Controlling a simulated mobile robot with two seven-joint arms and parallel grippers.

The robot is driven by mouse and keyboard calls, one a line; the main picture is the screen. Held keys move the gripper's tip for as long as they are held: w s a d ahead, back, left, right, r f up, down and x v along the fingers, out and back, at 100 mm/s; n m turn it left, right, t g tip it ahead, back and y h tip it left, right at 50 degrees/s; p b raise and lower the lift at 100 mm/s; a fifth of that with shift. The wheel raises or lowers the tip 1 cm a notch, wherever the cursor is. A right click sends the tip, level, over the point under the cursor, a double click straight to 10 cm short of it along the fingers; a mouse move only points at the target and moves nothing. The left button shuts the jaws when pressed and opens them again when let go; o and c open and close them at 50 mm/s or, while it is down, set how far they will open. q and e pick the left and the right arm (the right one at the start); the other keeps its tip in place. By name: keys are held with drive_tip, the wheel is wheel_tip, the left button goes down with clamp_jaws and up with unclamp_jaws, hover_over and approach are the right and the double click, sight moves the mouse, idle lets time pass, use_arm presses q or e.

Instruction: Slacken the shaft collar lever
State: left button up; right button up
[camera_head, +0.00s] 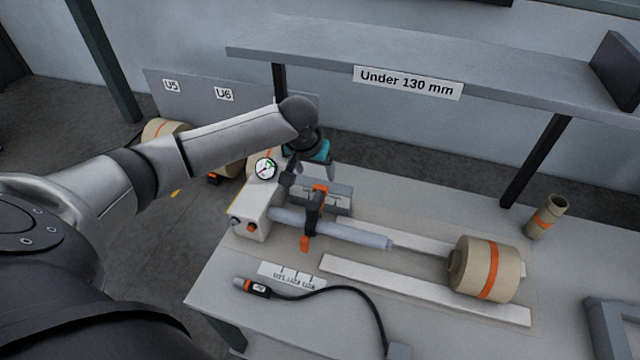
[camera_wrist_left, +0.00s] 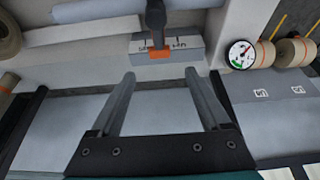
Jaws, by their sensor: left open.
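The grey shaft (camera_head: 350,231) runs out from a white housing (camera_head: 254,212) on the table. A dark collar (camera_head: 312,220) is around it, with an orange part at its upper end (camera_head: 320,187) and another orange piece below (camera_head: 305,243). I cannot tell for certain which orange part is the lever. In the left wrist view a dark stem (camera_wrist_left: 155,18) ends in an orange tip (camera_wrist_left: 159,53), just beyond my open fingers. My left gripper (camera_head: 310,176) is open and empty behind the collar, apart from it; it also shows in the wrist view (camera_wrist_left: 158,76). My right gripper is out of view.
A gauge (camera_head: 265,168) stands above the housing. A marked grey block (camera_head: 335,196) lies behind the collar. A kraft roll (camera_head: 486,268) is at the shaft's far end, and a cardboard core (camera_head: 546,216) stands at right. A cabled tool (camera_head: 254,288) lies in front. A shelf (camera_head: 420,62) overhangs the back.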

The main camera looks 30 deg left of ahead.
sight(320, 187)
use_arm(q)
drive_tip(key=b+x, duration=0.1)
drive_tip(key=x, duration=0.8)
drive_tip(key=shift+w+f, duration=0.25)
clamp_jaws()
idle(0.5)
idle(0.8)
